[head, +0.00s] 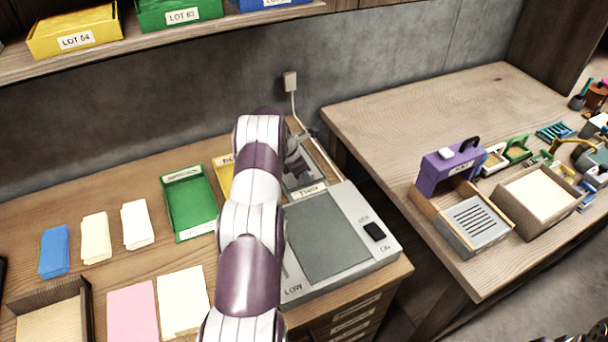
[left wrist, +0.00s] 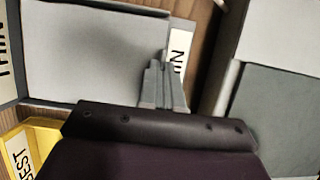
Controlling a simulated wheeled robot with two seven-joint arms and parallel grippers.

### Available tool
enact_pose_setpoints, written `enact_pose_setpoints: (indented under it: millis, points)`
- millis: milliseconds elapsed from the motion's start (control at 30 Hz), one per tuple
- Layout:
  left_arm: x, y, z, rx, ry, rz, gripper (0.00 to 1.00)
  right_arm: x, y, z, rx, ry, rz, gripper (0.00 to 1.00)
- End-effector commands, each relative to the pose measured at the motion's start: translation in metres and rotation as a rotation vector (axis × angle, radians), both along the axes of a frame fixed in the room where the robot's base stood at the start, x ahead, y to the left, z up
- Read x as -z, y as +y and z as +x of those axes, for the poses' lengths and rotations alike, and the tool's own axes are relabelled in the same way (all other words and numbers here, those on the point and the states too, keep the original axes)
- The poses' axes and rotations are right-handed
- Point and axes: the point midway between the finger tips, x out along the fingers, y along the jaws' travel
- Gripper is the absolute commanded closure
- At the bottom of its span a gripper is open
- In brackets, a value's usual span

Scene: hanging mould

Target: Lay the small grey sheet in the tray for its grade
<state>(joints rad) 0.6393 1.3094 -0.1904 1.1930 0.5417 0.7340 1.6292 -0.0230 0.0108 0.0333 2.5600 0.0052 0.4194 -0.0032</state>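My left gripper (head: 297,160) is at a grey tray (head: 308,180), right of a mostly hidden yellow tray (head: 226,175). In the left wrist view its two fingers (left wrist: 162,85) are together at the palm's middle, beside the grey tray's (left wrist: 60,104) right end and a label partly reading THIN (left wrist: 180,50). Nothing clear shows between them. A flat pale grey surface (left wrist: 90,50) fills that tray; I cannot tell whether it is the small grey sheet or the tray floor. A green tray (head: 188,200) stands further left. Of my right gripper only an unclear dark part shows at the lower right.
A grey device (head: 355,215) with a dark pad and a switch stands right of my left arm. Blue (head: 54,250), cream (head: 95,238), white (head: 136,224) and pink (head: 133,312) sheets lie left. A purple apparatus (head: 450,168) is on the right bench. Lot boxes line the shelf above.

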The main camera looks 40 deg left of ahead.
Motion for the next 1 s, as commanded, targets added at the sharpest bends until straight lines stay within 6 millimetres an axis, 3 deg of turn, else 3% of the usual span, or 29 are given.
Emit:
enact_pose_setpoints:
  millis: [433,500,533,800,1000]
  points:
    - [0.015,0.000,0.001,-0.001,-0.002,0.001,1.00,0.002,0.000,0.000,0.000,0.000,0.000,1.00]
    - [0.013,0.000,0.001,0.000,-0.002,0.002,0.73,0.000,0.000,0.000,0.000,0.000,0.000,1.00]
    - [0.013,0.000,0.001,0.000,-0.002,0.002,0.71,0.000,0.000,0.000,0.000,0.000,0.000,1.00]
    - [0.011,0.000,0.001,0.000,-0.002,0.002,0.71,-0.001,0.000,0.000,0.000,0.000,0.000,1.00]
    - [-0.010,0.004,-0.006,0.000,-0.003,0.002,0.71,0.000,0.000,0.000,0.000,0.000,0.000,1.00]
